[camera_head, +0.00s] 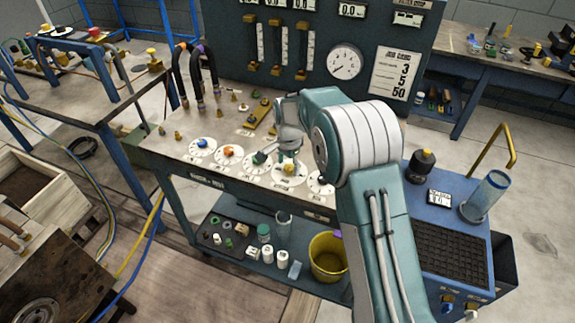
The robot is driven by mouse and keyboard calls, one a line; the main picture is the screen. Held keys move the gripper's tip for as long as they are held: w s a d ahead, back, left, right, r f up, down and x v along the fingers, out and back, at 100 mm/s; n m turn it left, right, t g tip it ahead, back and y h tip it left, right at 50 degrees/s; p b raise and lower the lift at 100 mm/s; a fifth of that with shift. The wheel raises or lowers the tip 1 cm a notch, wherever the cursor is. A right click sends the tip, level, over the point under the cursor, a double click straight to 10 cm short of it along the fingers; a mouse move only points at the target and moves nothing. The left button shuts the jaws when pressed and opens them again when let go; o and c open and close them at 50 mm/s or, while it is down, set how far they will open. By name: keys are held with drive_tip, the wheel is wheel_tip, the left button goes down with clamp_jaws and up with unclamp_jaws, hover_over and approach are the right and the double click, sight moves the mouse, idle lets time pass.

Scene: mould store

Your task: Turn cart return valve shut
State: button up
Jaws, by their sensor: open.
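A row of round white dials with coloured knobs lies along the front of the cart's top. From the left they carry a blue knob (202,142), an orange knob (229,152), a dark green handle (260,158) and a yellow knob (289,168). Another dial (320,184) on the right is partly hidden by my arm. The labels are too small to tell which is the cart return valve. My gripper (287,155) is open, pointing down just above the yellow knob. I cannot tell whether it touches it. The knob's far side is hidden.
An upright panel (375,35) with gauges and tubes stands behind the dials. Curved black hoses (183,75) rise at the cart's left. Small fittings (245,107) sit on its top. A yellow bucket (328,262) and jars stand on the lower shelf. A blue unit (470,215) stands at right.

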drive_tip(key=shift+d, duration=0.4)
drive_tip(key=shift+a, duration=0.3)
clamp_jaws()
drive_tip(key=shift+f+n, duration=0.1)
drive_tip(key=shift+n, duration=0.3)
drive_tip(key=n, duration=0.3)
drive_tip(key=shift+n, duration=0.4)
drive_tip(key=n, duration=0.4)
drive_tip(key=shift+s+f+n, duration=0.1)
drive_tip(key=shift+n, duration=0.2)
drive_tip(key=n, duration=0.8)
drive_tip(key=shift+n, duration=0.3)
